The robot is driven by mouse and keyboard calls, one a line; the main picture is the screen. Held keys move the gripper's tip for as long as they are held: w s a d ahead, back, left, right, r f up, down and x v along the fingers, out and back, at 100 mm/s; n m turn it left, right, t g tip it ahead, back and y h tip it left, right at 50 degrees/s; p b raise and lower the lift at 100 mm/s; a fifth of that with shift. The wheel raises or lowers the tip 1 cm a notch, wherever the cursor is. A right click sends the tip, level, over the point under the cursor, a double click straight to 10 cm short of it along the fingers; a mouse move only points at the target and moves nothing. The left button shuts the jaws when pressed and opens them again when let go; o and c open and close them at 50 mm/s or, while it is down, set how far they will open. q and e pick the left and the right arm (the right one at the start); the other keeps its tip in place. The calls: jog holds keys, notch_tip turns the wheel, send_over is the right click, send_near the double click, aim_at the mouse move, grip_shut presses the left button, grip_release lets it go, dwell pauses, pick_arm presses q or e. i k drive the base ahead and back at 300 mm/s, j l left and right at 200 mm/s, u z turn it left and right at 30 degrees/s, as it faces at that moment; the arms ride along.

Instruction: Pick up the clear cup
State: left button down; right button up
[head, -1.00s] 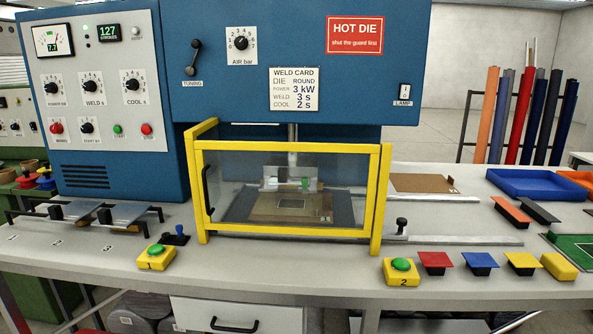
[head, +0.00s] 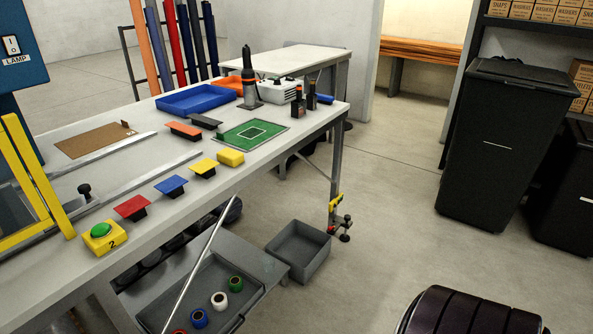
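I cannot make out a clear cup in the head view. Several small round cup-like pieces with dark centres lie in a grey tray (head: 262,297) on the low shelf under the bench. Among them are a green one (head: 235,284), a white one (head: 220,300) and a blue one (head: 199,318); a red one is partly cut off at the bottom edge. None of them looks see-through. Neither of my grippers is in view.
The workbench (head: 60,195) holds a yellow button box (head: 103,237), coloured blocks, a blue tray (head: 198,99) and a green mat (head: 250,134). A grey bin (head: 299,252) stands on the floor. Black bins (head: 503,140) stand at right. Open floor lies between.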

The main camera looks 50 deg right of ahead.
aim_at(268, 261)
jog(key=z, duration=1.35)
jog(key=i+l+u, duration=0.15)
jog(key=i+l, duration=0.15)
jog(key=i+l+u, duration=0.35)
jog(key=i+l, duration=0.2)
jog(key=l, duration=0.3)
